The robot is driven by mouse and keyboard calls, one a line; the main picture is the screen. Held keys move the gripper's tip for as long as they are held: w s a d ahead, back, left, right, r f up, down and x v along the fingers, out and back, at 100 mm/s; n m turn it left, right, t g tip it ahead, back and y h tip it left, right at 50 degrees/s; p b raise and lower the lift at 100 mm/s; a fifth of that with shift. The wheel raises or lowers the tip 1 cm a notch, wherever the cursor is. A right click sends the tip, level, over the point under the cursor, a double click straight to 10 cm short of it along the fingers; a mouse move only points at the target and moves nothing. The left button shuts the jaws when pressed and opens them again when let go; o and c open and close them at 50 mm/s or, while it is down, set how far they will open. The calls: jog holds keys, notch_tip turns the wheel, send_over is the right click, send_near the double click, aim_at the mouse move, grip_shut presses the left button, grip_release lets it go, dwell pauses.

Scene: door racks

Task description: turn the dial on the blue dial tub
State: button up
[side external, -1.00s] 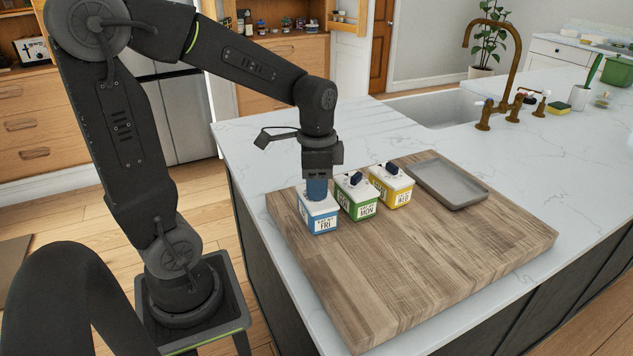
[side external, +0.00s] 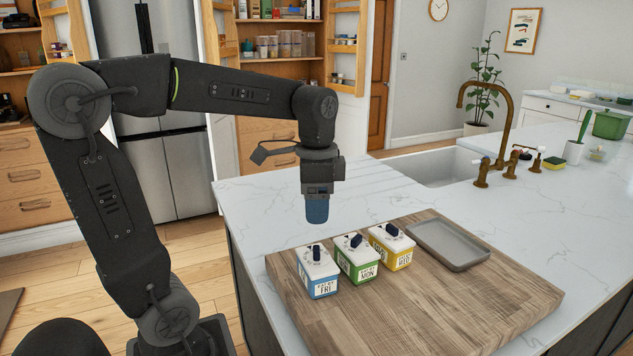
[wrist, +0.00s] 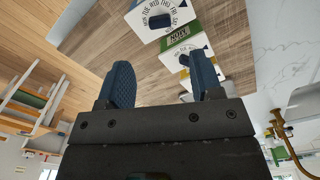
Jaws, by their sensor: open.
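The blue dial tub (side external: 318,284), labelled FRI, stands upright at the left end of a row on the wooden board. Its white lid carries a dark blue dial (side external: 316,253), which shows uncovered. My gripper (side external: 317,222) hangs above the tub, pointing down and clear of the dial. In the wrist view its two blue fingers (wrist: 162,82) stand apart with nothing between them. At the top of that view are white lids with blue dials, partly cut off or hidden by a finger.
The green tub (side external: 359,269), labelled MON, stands close beside the blue one. The yellow tub (side external: 391,254) is beyond it. A shallow grey tray (side external: 449,245) lies at the back right of the wooden board (side external: 430,310), whose front is clear. A sink and brass tap stand behind.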

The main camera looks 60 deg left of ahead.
jog(key=shift+r, duration=2.25)
jog(key=s+d+f+n+t, duration=0.4)
jog(key=s+d+f, duration=0.3)
jog(key=d, duration=0.2)
jog(key=shift+s+n+t, duration=0.35)
jog(key=shift+n+t, duration=0.05)
jog(key=shift+t, duration=0.4)
